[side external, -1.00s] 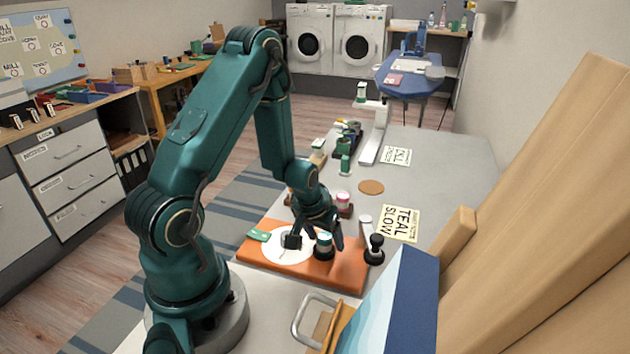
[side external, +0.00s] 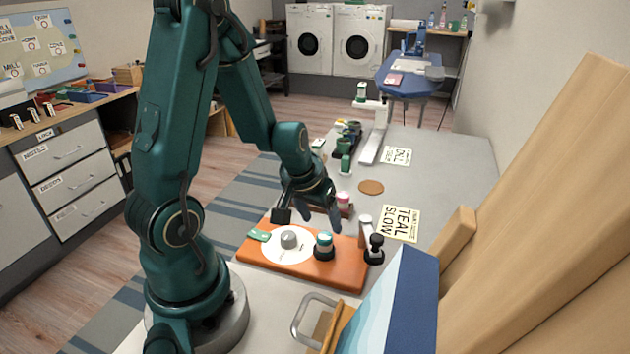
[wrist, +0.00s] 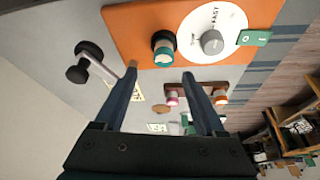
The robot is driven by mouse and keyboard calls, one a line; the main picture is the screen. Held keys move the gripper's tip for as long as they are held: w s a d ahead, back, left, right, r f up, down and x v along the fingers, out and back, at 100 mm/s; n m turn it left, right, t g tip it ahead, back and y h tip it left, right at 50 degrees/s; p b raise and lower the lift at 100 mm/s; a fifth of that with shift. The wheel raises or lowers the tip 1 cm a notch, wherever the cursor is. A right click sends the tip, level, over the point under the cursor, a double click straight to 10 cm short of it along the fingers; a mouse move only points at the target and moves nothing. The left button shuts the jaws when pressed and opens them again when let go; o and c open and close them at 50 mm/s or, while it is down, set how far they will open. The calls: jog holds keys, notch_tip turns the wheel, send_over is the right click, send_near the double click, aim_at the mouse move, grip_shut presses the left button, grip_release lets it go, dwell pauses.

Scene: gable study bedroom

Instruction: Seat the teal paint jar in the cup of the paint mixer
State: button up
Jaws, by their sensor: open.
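The orange paint mixer (side external: 345,272) lies on the grey table. Its white dial (side external: 272,250) has a grey knob, and a green switch plate sits at its left end. The teal paint jar (side external: 324,239), with a pale top, stands in the black cup (side external: 324,254) on the mixer. It looks upright; how deep it sits is hard to tell. The wrist view also shows the jar (wrist: 165,53) in the cup. My gripper (side external: 308,212) is open and empty above and behind the jar, apart from it. Its fingers (wrist: 160,78) are spread wide in the wrist view.
A lever with a black knob (side external: 376,242) stands at the mixer's right end. A rack with a pink-topped jar (side external: 343,199) is behind my gripper. A "TEAL SLOW" card (side external: 400,223) and brown coaster (side external: 370,187) lie on the table. A blue panel (side external: 408,300) stands in front.

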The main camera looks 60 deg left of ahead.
jog(key=d+r+m+t+h, duration=0.1)
jog(key=d+r+m+h, duration=0.15)
jog(key=d+r, duration=0.65)
jog(key=s+d+r+m, duration=0.4)
jog(key=s+r, duration=0.1)
jog(key=s, duration=0.4)
jog(key=shift+d+t, duration=0.15)
jog(key=shift+t, duration=0.15)
